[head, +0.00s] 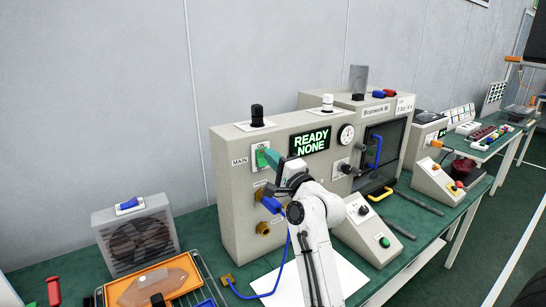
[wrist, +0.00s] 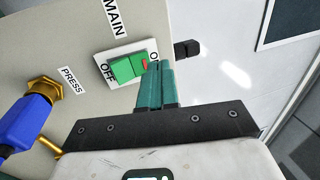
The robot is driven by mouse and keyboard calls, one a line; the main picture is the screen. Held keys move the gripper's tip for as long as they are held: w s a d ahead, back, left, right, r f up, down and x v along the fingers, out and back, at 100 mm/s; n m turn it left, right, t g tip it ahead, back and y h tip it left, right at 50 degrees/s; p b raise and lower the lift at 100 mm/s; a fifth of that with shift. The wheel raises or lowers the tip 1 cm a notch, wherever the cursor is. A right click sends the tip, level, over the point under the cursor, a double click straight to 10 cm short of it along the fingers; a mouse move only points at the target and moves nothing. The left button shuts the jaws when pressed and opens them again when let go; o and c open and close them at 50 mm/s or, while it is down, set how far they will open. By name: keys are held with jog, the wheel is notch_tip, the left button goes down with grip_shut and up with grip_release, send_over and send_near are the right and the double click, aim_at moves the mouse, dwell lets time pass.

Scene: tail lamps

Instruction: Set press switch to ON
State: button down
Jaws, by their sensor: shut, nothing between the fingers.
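The switch is a green rocker on a white plate, labelled MAIN, on the beige press cabinet (head: 230,195). In the wrist view the rocker (wrist: 122,69) shows OFF at its left end; the ON label at its right end is partly covered. A small red mark shows near the ON end. My gripper (wrist: 158,66) has teal fingers closed together, with their tips at the ON end of the rocker. I cannot tell whether they touch it. In the head view my gripper (head: 266,155) covers part of the switch (head: 261,150). A display (head: 310,142) reads READY NONE.
A blue plug (wrist: 28,125) sits at a brass fitting (wrist: 45,90) beside the PRESS label, below the switch; its blue hose (head: 272,294) hangs down. A fan unit (head: 137,236) and orange tray (head: 155,286) stand left. A control box (head: 366,232) stands right.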

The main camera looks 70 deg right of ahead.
jog(key=r+b+v, duration=0.2)
jog(key=v, duration=0.8)
jog(key=shift+s+r, duration=0.4)
jog(key=shift+r, duration=0.1)
jog(key=shift+a, duration=0.1)
